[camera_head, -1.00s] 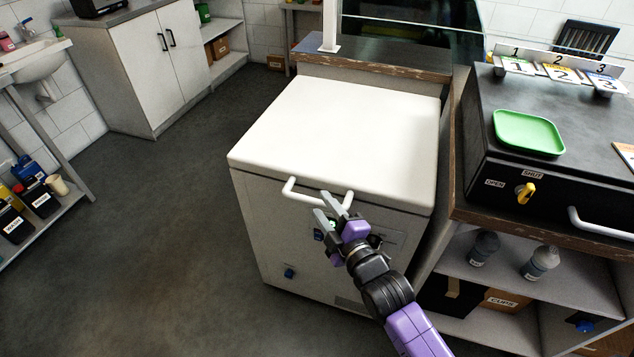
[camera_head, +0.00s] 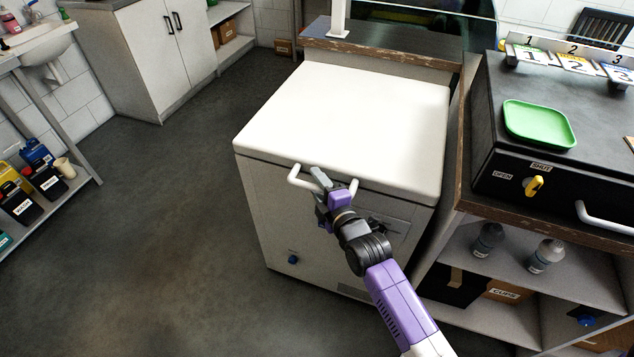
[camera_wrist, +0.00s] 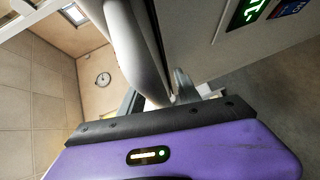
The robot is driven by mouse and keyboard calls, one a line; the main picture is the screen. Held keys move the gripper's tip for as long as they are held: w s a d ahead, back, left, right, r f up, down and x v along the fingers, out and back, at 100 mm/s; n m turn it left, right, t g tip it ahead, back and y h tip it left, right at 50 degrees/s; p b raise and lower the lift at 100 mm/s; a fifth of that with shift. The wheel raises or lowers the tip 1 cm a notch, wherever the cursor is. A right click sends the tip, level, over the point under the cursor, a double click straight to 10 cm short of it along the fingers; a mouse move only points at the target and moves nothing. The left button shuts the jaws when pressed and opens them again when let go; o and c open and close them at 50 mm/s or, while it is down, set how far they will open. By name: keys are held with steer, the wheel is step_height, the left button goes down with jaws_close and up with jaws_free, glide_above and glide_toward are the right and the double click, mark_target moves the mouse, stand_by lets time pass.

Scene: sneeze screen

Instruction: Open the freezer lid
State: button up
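The white freezer (camera_head: 335,215) stands in the middle of the head view, its flat white lid (camera_head: 345,115) down and closed. A white bar handle (camera_head: 298,181) runs along the lid's front edge. My gripper (camera_head: 322,180) is at the middle of this handle, coming from the lower right. In the wrist view the handle (camera_wrist: 138,50) runs down to my gripper (camera_wrist: 156,95), with a finger on either side of it. I cannot tell whether the fingers are clamped on the bar or only around it.
To the right, close to the freezer, is a counter with a black unit (camera_head: 515,185), a green tray (camera_head: 540,124) and bottles on the shelf below. A ledge (camera_head: 380,46) with a screen post is behind the lid. Open floor (camera_head: 170,210) lies to the left.

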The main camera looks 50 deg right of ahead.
steer(key=shift+w, duration=0.1)
jaws_close()
stand_by(1.4)
